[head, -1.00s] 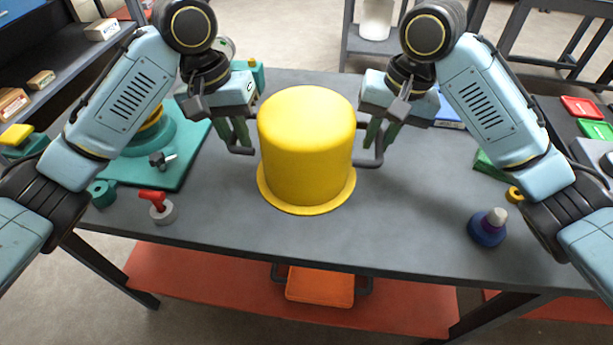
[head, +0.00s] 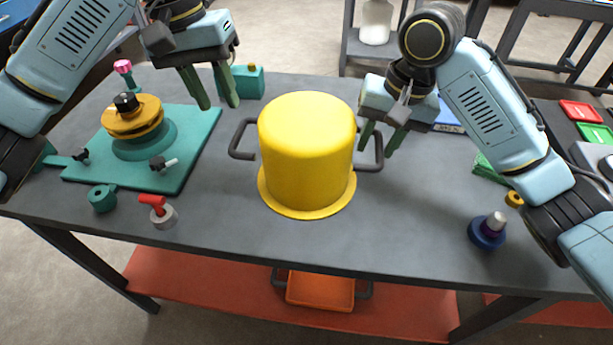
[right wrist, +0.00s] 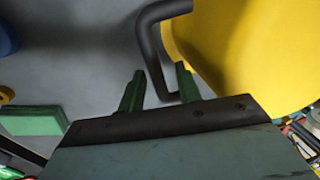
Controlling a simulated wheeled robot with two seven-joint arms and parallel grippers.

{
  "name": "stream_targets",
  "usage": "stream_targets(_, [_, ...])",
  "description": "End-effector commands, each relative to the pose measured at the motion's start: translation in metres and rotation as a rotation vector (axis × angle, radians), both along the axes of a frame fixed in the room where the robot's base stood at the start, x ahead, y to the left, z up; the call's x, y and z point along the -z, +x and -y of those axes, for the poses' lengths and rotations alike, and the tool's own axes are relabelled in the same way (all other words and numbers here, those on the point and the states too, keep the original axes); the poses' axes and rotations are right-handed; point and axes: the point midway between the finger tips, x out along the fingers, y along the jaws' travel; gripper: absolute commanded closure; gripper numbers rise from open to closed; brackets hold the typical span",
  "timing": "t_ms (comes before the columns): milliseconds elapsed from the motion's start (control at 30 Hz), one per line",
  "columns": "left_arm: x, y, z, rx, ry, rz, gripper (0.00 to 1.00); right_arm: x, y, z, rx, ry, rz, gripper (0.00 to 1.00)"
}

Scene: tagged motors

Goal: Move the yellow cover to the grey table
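The yellow cover (head: 306,150) stands upright on the grey table (head: 345,242), with a dark handle on each side. My left gripper (head: 219,104) is open and empty, up and to the left of the cover, apart from its left handle (head: 238,143). My right gripper (head: 379,142) is at the right handle (head: 372,158).
Left of the cover, a teal plate (head: 181,182) carries an orange-topped motor (head: 133,122). Bare tabletop lies in front of the cover.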

Motion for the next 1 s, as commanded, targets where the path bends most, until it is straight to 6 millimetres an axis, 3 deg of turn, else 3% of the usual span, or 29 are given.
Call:
stream_targets(133, [-0.019, 0.001, -0.003, 0.001, 0.001, 0.001, 0.66, 0.000, 0.000, 0.000, 0.000, 0.000, 0.000, 0.66])
stream_targets(367, [-0.027, 0.001, -0.005, 0.000, -0.001, -0.001, 0.66, -0.008, 0.000, 0.002, 0.000, 0.000, 0.003, 0.66])
stream_targets(800, [-0.026, 0.001, -0.005, 0.001, -0.001, -0.001, 0.66, -0.090, -0.002, 0.017, 0.002, -0.002, 0.005, 0.66])
stream_targets(1000, [-0.026, 0.001, -0.005, 0.001, -0.001, -0.001, 0.66, -0.113, -0.003, 0.021, 0.001, -0.001, 0.002, 0.66])
